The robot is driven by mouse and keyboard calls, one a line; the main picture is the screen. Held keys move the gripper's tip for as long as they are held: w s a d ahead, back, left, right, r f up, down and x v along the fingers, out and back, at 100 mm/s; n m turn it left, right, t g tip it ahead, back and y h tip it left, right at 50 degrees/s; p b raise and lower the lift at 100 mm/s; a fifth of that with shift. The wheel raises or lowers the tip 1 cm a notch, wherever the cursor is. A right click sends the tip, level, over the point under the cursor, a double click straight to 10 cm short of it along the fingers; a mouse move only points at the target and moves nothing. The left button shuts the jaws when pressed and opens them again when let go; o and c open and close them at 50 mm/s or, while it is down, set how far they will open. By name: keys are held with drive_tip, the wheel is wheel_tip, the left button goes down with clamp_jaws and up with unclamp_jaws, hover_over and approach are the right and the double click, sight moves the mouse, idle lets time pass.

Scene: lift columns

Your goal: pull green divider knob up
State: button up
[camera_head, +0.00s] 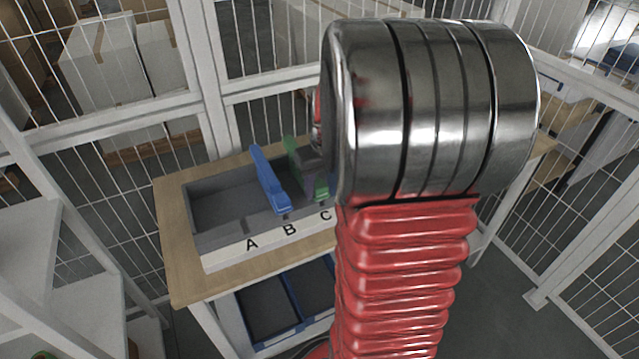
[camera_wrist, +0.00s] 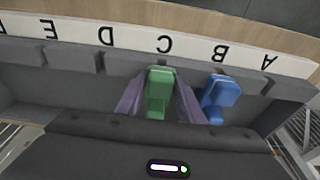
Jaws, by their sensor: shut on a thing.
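The green divider (camera_head: 292,154) stands in the grey tray (camera_head: 196,241) near the letter C, partly hidden behind my arm in the head view. Its knob (camera_wrist: 156,88) shows between my two fingers in the wrist view, in front of the letter C. My gripper (camera_wrist: 158,98) is shut on this green knob, with one finger on each side. In the head view my gripper (camera_head: 309,178) is partly hidden by my arm. I cannot tell how far the divider is raised.
A blue divider (camera_head: 268,180) stands close to the left of the green one, near B; it also shows in the wrist view (camera_wrist: 221,92). The tray sits on a wooden table (camera_head: 176,262). Blue bins (camera_head: 268,305) stand below. White mesh fencing (camera_head: 160,108) surrounds the place.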

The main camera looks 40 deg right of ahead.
drive_tip(key=shift+w+d+r, duration=0.1)
drive_tip(key=shift+r, duration=0.9)
drive_tip(key=shift+r, duration=0.1)
drive_tip(key=shift+c, duration=0.9)
drive_tip(key=shift+r, duration=0.3)
drive_tip(key=o, duration=0.9)
drive_tip(key=shift+c, duration=0.2)
